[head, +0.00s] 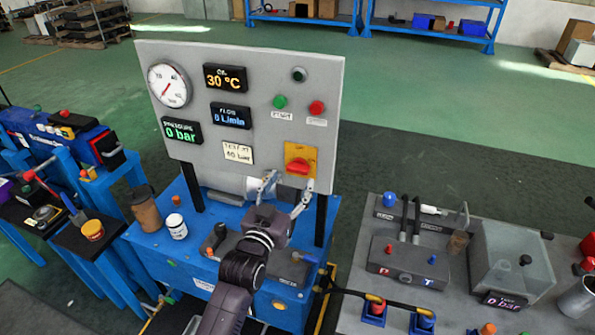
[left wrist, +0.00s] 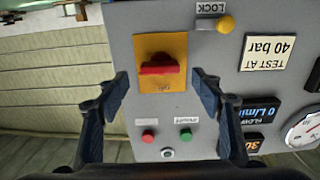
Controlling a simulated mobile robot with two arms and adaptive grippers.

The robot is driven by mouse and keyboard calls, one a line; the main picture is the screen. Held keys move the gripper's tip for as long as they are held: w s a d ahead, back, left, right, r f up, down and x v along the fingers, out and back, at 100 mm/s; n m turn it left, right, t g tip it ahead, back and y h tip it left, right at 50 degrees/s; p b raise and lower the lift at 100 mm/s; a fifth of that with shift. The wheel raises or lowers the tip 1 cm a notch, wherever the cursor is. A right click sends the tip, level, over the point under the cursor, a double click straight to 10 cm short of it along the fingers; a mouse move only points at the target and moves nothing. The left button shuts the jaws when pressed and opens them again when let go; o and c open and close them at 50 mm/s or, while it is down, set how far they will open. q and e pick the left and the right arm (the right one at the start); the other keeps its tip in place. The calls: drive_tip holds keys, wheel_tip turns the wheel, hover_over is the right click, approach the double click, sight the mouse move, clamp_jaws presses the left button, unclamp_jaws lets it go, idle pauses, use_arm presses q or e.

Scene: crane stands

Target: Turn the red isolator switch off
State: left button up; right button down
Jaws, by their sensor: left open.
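The red isolator switch (head: 298,167) sits on a yellow plate (head: 307,152) at the lower right of the grey panel (head: 240,70). In the left wrist view the red handle (left wrist: 160,69) lies crosswise on its yellow plate (left wrist: 173,42). My left gripper (head: 286,186) is open and empty, just below and in front of the switch. In the left wrist view its two fingers (left wrist: 160,85) stand on either side of the switch, apart from it. My right gripper is not in view.
Green (head: 280,101) and red (head: 316,107) push buttons sit above the switch. A yellow knob (left wrist: 225,24) marked LOCK is near the switch. A brown jar (head: 145,208) and a white jar (head: 177,226) stand on the blue bench. A grey test bench (head: 350,310) stands at right.

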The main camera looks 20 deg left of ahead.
sight(296, 172)
use_arm(q)
drive_tip(key=shift+w+p, duration=0.35)
drive_tip(key=shift+w, duration=1.8)
drive_tip(key=c, duration=1.2)
drive_tip(key=shift+o, duration=0.2)
